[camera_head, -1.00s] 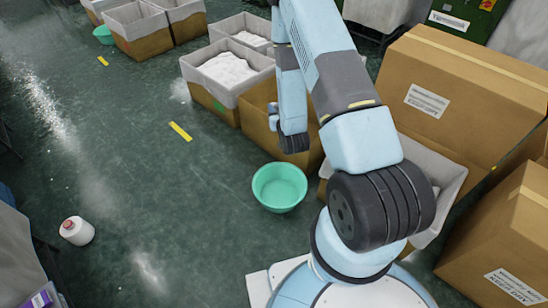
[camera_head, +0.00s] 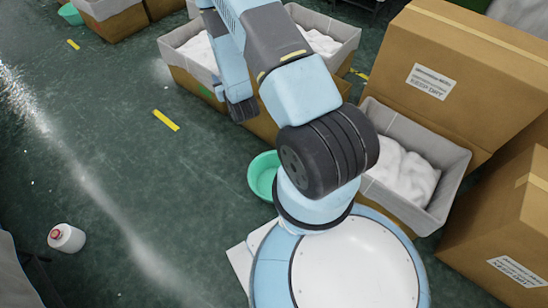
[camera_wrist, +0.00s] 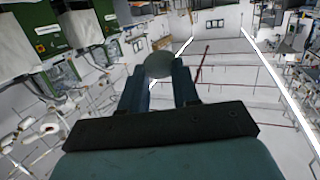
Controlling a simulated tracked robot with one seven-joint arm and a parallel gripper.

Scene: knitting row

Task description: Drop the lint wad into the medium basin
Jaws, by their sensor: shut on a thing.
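My gripper (camera_wrist: 158,88) is shut on a round grey lint wad (camera_wrist: 159,64), seen at the fingertips in the wrist view. In the head view neither the fingers nor the wad can be made out. A green basin (camera_head: 261,175) sits on the floor just left of my arm, its right part hidden behind the arm. A second green basin (camera_head: 69,14) stands at the far top left, cut by the crates. I cannot tell from size which is the medium one.
Lined crates with white fill stand at the back (camera_head: 180,40) and right (camera_head: 452,165). Large cardboard boxes (camera_head: 470,70) block the right side. A white yarn cone (camera_head: 67,238) lies on the floor at left. The floor between is clear, with yellow tape marks (camera_head: 166,120).

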